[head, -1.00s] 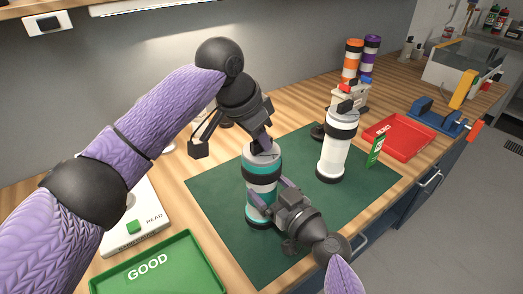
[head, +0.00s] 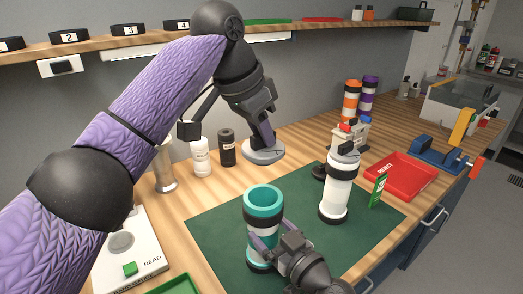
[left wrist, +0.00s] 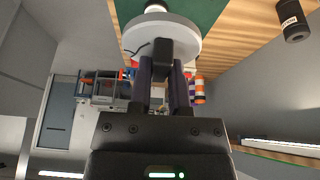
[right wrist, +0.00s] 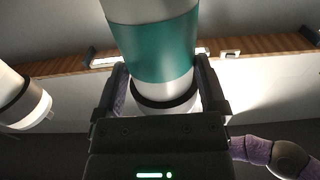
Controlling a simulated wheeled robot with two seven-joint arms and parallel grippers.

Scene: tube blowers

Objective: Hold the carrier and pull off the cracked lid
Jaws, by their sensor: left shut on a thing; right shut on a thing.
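The teal and white carrier (head: 264,210) stands upright on the green mat (head: 220,235), its top open with a teal rim. My right gripper (head: 268,243) is shut on the carrier's lower part; the right wrist view shows the carrier (right wrist: 155,50) between the fingers. My left gripper (head: 267,135) is shut on the grey round lid (head: 263,152), held in the air above and behind the carrier, apart from it. The left wrist view shows the lid (left wrist: 185,35) with a dark line on its face, likely the crack, at the fingertips.
A white and black carrier (head: 338,187) stands right of the teal one. A white READ device (head: 135,255) and green tray (head: 175,285) are at the left. Bottles (head: 201,157) stand behind.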

